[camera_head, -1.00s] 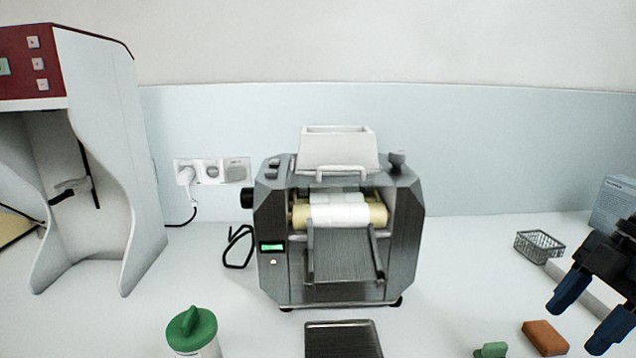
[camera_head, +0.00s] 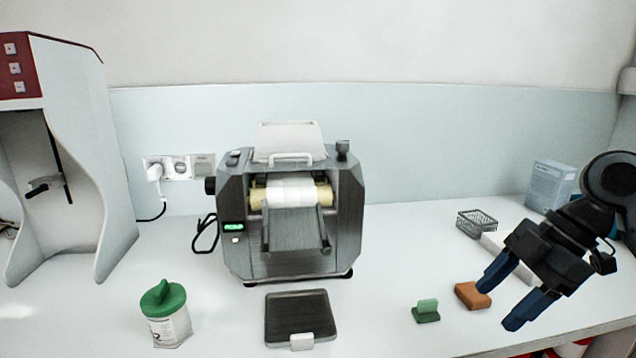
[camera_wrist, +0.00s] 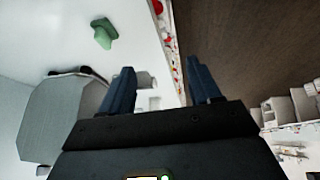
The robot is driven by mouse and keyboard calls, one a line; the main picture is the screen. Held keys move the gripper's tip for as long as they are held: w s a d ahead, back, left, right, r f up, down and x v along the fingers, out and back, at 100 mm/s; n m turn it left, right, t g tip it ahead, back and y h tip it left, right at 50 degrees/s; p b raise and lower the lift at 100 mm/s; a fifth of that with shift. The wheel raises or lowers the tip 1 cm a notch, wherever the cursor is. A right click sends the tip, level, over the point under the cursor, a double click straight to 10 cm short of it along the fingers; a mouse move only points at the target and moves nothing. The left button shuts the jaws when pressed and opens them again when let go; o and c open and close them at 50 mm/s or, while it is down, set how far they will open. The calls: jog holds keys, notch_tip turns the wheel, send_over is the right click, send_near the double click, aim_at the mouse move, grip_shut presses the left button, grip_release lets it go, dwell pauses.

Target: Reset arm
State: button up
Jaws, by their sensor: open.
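My gripper (camera_head: 500,301) is at the right of the head view, over the front right part of the counter. Its two blue fingers are apart with nothing between them. In the wrist view my gripper (camera_wrist: 160,88) also shows spread, empty fingers. They point past the counter edge, with the dark floor to the right. An orange-brown block (camera_head: 470,295) lies close beside the fingers in the head view. The gripper's height above the counter is hard to tell.
A grey roller mill (camera_head: 290,245) stands mid-counter with a dark tray (camera_head: 297,312) before it. A green-lidded jar (camera_head: 168,318) stands at left. A green scraper (camera_head: 426,312), wire basket (camera_head: 478,222) and blue-white box (camera_head: 550,185) are at right. A tall white machine (camera_head: 75,170) is far left.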

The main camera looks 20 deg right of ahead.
jog(key=w+a+r+m+t+y, duration=0.1)
jog(key=w+a+m+t+y, duration=0.2)
jog(key=w+a, duration=0.4)
jog(key=w+a+m+t, duration=0.2)
jog(key=w+a+t, duration=0.25)
jog(key=a, duration=0.55)
jog(key=s+a+f+m+t+h, duration=0.1)
jog(key=a+f+m+t, duration=0.25)
jog(key=a+m, duration=0.3)
jog(key=s+a+f+m+t+h, duration=0.1)
jog(key=s+f+m+h, duration=0.3)
jog(key=s, duration=0.5)
jog(key=s+a+f+m+h, duration=0.1)
jog(key=s+f+m+h, duration=0.2)
jog(key=s+f, duration=0.4)
jog(key=s+d+r+n, duration=0.2)
jog(key=s, duration=0.8)
jog(key=s+d+r+n, duration=0.1)
jog(key=s+d+n, duration=0.1)
jog(key=s, duration=0.8)
jog(key=shift+d+r, duration=0.4)
jog(key=shift+d, duration=0.3)
